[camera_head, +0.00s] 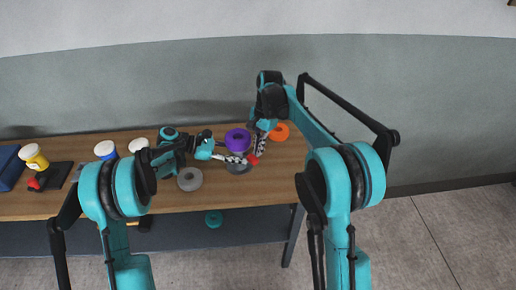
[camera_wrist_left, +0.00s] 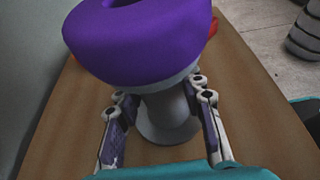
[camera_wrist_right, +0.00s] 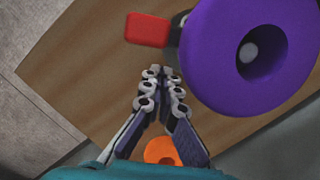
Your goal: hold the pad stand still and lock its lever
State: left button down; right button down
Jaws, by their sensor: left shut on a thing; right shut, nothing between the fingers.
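The pad stand has a purple ring-shaped pad (camera_head: 237,138) on a grey post and a round grey base, upright on the wooden table. Its post (camera_wrist_left: 168,112) shows in the left wrist view. My left gripper (camera_wrist_left: 163,98) is shut on the post below the pad, one finger on each side. The red lever (camera_wrist_right: 147,29) sticks out beside the pad; it also shows in the head view (camera_head: 253,160). My right gripper (camera_wrist_right: 160,85) is shut and empty, beside the pad and a little apart from the lever. The lever's root is partly hidden by the pad.
An orange disc (camera_head: 279,131) lies behind my right gripper. A grey disc (camera_head: 190,179) lies left of the stand. Pots (camera_head: 33,157) and a blue box (camera_head: 9,168) stand at the table's left. The table's right end is close to the stand.

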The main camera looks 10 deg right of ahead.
jog(key=shift+w, duration=0.1)
jog(key=shift+w+d, duration=0.55)
jog(key=shift+w, duration=0.25)
jog(key=shift+w+d, duration=0.5)
jog(key=shift+w, duration=0.35)
jog(key=shift+w+d, duration=0.55)
jog(key=shift+w, duration=0.25)
jog(key=shift+r, duration=0.1)
jog(key=s+d+r, duration=0.2)
jog(key=s+r, duration=0.1)
jog(key=r, duration=0.9)
jog(key=shift+s+y, duration=0.3)
jog(key=shift+s, duration=0.1)
jog(key=shift+f, duration=0.15)
jog(key=s+a+f, duration=0.4)
jog(key=f, duration=0.5)
jog(key=shift+a+f, duration=0.25)
jog(key=shift+a, duration=0.15)
